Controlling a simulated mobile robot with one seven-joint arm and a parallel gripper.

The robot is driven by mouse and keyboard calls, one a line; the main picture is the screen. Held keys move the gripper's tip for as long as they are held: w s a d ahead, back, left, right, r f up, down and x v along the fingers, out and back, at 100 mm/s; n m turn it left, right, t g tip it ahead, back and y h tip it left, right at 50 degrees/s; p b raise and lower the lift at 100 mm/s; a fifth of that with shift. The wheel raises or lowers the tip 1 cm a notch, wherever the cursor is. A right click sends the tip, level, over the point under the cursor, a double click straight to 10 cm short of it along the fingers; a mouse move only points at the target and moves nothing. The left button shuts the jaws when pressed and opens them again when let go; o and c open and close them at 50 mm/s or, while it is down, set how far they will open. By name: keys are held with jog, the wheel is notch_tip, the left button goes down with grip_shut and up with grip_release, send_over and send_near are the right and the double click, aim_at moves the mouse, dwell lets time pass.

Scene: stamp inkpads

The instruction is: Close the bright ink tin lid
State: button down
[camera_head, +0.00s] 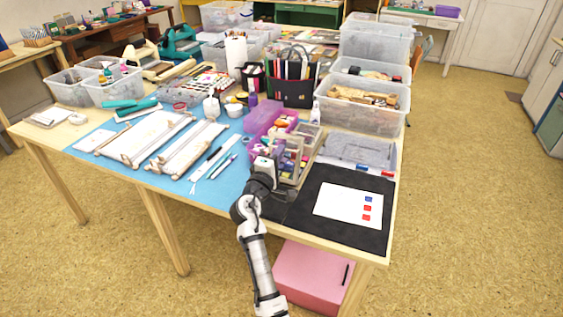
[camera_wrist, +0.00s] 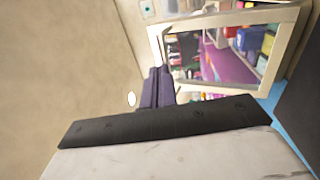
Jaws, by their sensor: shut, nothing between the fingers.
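A cream-framed case with a clear window (camera_head: 290,160) stands near the front of the table, with colourful small blocks in and behind it. It looks like the ink tin, with its framed panel raised, but I cannot tell the lid for sure. In the wrist view the cream frame (camera_wrist: 222,88) fills the upper right, and colours show through its window. My gripper (camera_wrist: 157,84) is shut and empty, its dark fingers just left of the frame's lower left side. I cannot tell whether they touch. In the head view my wrist hides part of the case's front.
A black mat (camera_head: 335,238) with a white stamped sheet (camera_head: 348,205) lies to the right. A purple open box (camera_head: 262,118) stands behind the case. A grey clear-lidded box (camera_head: 358,151) is behind right. Wooden racks (camera_head: 185,150) lie left on the blue mat (camera_head: 222,188).

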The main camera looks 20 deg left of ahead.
aim_at(287, 140)
jog(key=shift+g, duration=0.8)
jog(key=w, duration=0.8)
jog(key=shift+w+d+r, duration=0.1)
jog(key=shift+w+r, duration=0.05)
jog(key=shift+r, duration=0.05)
jog(key=shift+g, duration=0.8)
jog(key=w+f, duration=0.1)
jog(key=w, duration=0.1)
jog(key=w+f, duration=0.2)
jog(key=w+f+b, duration=0.1)
jog(key=w, duration=0.1)
jog(key=shift+w+d+f, duration=0.1)
jog(key=shift+w+f, duration=0.15)
jog(key=shift+f, duration=0.05)
jog(key=shift+w+f+b, duration=0.4)
jog(key=shift+w+f, duration=0.2)
